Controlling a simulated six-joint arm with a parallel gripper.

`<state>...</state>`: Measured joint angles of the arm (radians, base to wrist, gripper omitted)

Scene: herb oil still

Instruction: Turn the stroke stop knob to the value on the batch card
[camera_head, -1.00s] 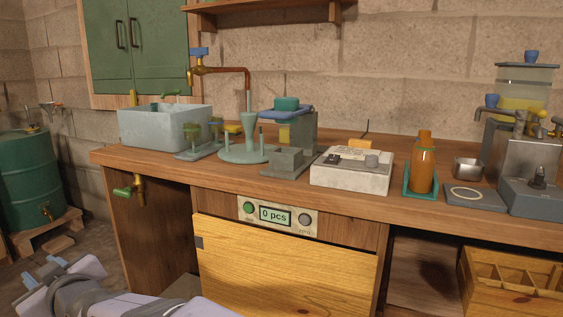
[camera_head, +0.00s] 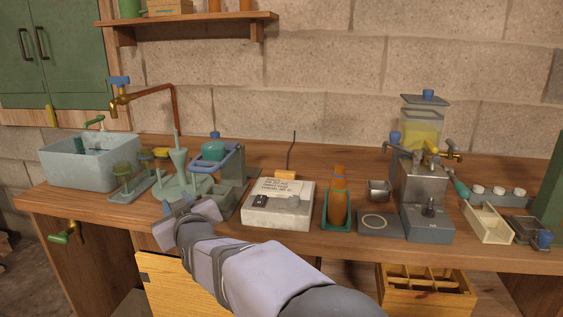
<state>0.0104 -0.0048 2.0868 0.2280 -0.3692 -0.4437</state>
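A grey dispenser (camera_head: 424,188) with a clear tank of yellow liquid stands right of centre. A small dark knob (camera_head: 429,208) sits on its front base; I cannot tell whether it is the stroke stop knob, and its setting is too small to read. A printed white card (camera_head: 281,187) leans at the back of a pale box (camera_head: 268,217); it may be the batch card, but its text is unreadable. My gripper (camera_head: 177,203) is open and empty at the counter's front left, far left of the dispenser. My forearm hides part of the counter front.
An amber bottle (camera_head: 338,197) in a green tray and a metal cup (camera_head: 379,190) stand between the pale box and the dispenser. A blue-handled press (camera_head: 228,165) is behind my gripper. A cream tray (camera_head: 487,221) lies right of the dispenser.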

